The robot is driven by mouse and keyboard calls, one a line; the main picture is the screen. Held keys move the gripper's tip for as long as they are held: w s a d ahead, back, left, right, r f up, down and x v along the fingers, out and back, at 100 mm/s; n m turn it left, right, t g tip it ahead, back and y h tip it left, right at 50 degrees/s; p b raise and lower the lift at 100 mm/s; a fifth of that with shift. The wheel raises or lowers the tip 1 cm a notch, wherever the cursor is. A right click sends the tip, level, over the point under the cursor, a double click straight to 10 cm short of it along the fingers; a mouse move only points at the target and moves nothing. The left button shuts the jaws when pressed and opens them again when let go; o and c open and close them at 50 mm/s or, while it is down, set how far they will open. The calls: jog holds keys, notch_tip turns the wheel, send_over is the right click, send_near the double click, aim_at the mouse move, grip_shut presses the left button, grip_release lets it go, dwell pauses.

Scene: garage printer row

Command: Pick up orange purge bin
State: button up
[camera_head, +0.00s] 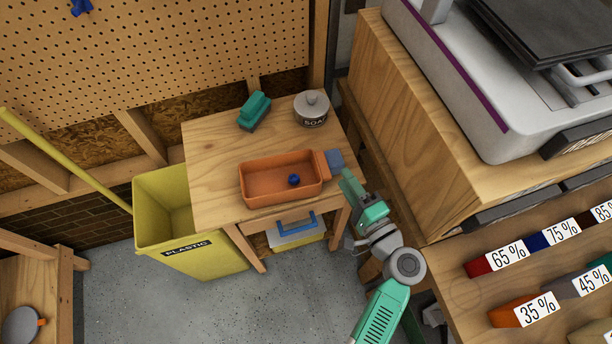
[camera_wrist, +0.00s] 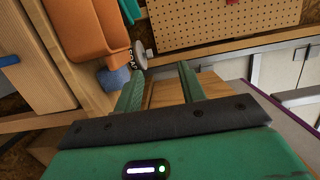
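The orange purge bin (camera_head: 283,198) sits on the small wooden table, with a small dark blue piece (camera_head: 294,180) inside. An orange handle with a grey-blue block (camera_head: 336,159) sticks out from its right end. The bin also shows at the upper left of the wrist view (camera_wrist: 82,30), cut off by the frame edge, with the grey-blue block (camera_wrist: 114,80) below it. My gripper (camera_head: 347,180) is beside the table's right edge, just below the block in the head view and apart from it. In the wrist view its two fingers (camera_wrist: 160,77) stand apart with nothing between them.
On the wooden table (camera_head: 210,190) stand a teal object (camera_head: 254,109) and a grey soap container (camera_head: 312,108) behind the bin. A yellow plastic-waste bin (camera_head: 190,255) stands left. A wooden printer cabinet (camera_head: 400,120) rises close on the right. Blue-handled drawer (camera_head: 294,226) below.

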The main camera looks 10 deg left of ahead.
jog(key=b, duration=0.3)
send_near(331, 180)
jog(key=x, duration=0.4)
jog(key=shift+w+f, duration=0.1)
jog(key=shift+w, duration=0.05)
jog(key=x, duration=0.7)
jog(key=shift+a+b, duration=0.1)
jog(key=shift+b, duration=0.3)
jog(key=shift+c, duration=0.2)
grip_shut()
